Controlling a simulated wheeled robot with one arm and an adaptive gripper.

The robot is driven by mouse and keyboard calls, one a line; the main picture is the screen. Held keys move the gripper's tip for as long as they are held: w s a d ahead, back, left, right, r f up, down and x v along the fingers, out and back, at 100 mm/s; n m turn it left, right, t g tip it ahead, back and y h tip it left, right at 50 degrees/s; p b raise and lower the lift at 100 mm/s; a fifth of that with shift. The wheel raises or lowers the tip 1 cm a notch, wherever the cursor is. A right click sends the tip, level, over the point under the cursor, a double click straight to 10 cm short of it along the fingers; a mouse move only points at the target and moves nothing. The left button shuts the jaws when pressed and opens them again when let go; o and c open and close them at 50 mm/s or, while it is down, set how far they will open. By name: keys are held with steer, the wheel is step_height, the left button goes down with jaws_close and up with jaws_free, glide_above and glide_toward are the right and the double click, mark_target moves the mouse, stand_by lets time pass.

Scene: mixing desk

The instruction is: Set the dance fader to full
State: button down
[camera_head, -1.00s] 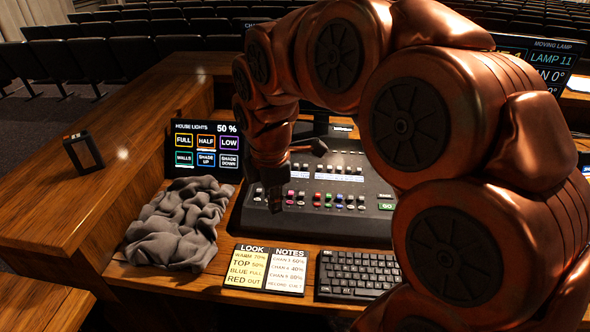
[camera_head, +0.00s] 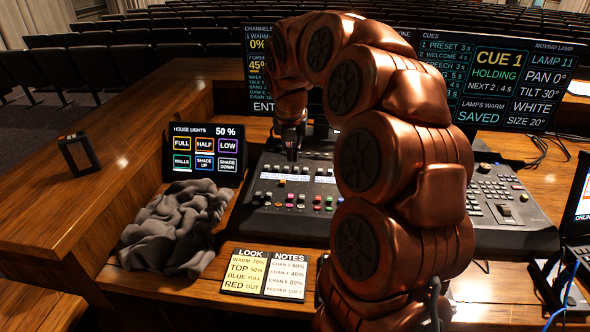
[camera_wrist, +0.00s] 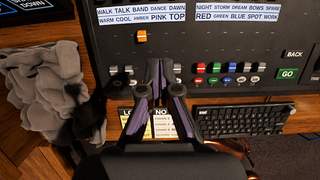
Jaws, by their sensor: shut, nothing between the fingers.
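The mixing desk (camera_head: 262,210) is black, with fader rows and white label strips. The word DANCE stands on the label strip (camera_wrist: 140,16) at the top of the wrist view, fourth from its left. The upper row of faders (camera_head: 267,168) shows in the head view; I cannot tell the dance fader's cap apart, and that row is outside the wrist view. My gripper (camera_head: 291,157) is shut and empty, pointing down above the left part of the desk. In the wrist view its fingertips (camera_wrist: 160,64) overlap the lower fader row, near the orange cap (camera_wrist: 141,36), and hide part of it.
A grey cloth (camera_head: 175,228) lies left of the desk, below the house lights screen (camera_head: 203,152). A look and notes card (camera_head: 264,273) lies in front. A keyboard (camera_wrist: 240,119) is right of it. Cue screens (camera_head: 490,82) stand behind the desk.

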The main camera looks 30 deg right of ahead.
mark_target(298, 163)
steer(key=p+x, duration=0.1)
steer(key=x, duration=0.9)
steer(key=shift+w+d+p, duration=0.6)
steer(key=shift+w+d, duration=0.6)
steer(key=shift+w, duration=0.25)
steer(key=shift+w+d, duration=0.1)
steer(key=shift+w+d+r+p, duration=0.1)
steer(key=shift+w+d+p, duration=0.25)
steer(key=shift+w, duration=0.1)
steer(key=w+d+p, duration=0.2)
steer(key=w, duration=0.1)
steer(key=shift+d, duration=0.25)
steer(key=shift+w+d, duration=0.5)
steer(key=shift+d, duration=0.05)
